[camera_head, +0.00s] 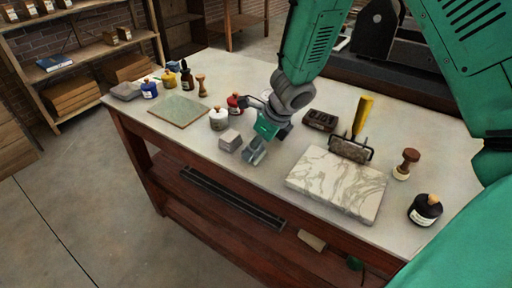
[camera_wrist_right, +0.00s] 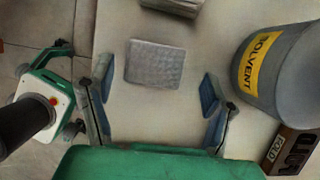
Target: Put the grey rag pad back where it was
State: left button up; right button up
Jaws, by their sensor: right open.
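The grey rag pad (camera_head: 230,140) lies on the bench near its front edge, just left of my right gripper's fingertips. In the right wrist view the pad (camera_wrist_right: 155,63) is a textured grey square just beyond the fingers. My right gripper (camera_head: 254,153) is open and reaches down close to the bench top. In the wrist view its two fingers (camera_wrist_right: 155,97) stand wide apart with nothing held between them. My left gripper is not in view.
A solvent can (camera_wrist_right: 282,75) stands close to the right gripper. A dark lettered box (camera_head: 320,120), a yellow-handled roller (camera_head: 350,148) and a marble slab (camera_head: 337,182) lie to the right. White (camera_head: 218,119) and red (camera_head: 234,104) bottles stand behind the pad. A green mat (camera_head: 179,107) lies farther left.

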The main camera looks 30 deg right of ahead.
jog(key=p+v, duration=0.3)
jog(key=v, duration=0.7)
jog(key=shift+s+a, duration=0.1)
jog(key=shift+s, duration=0.1)
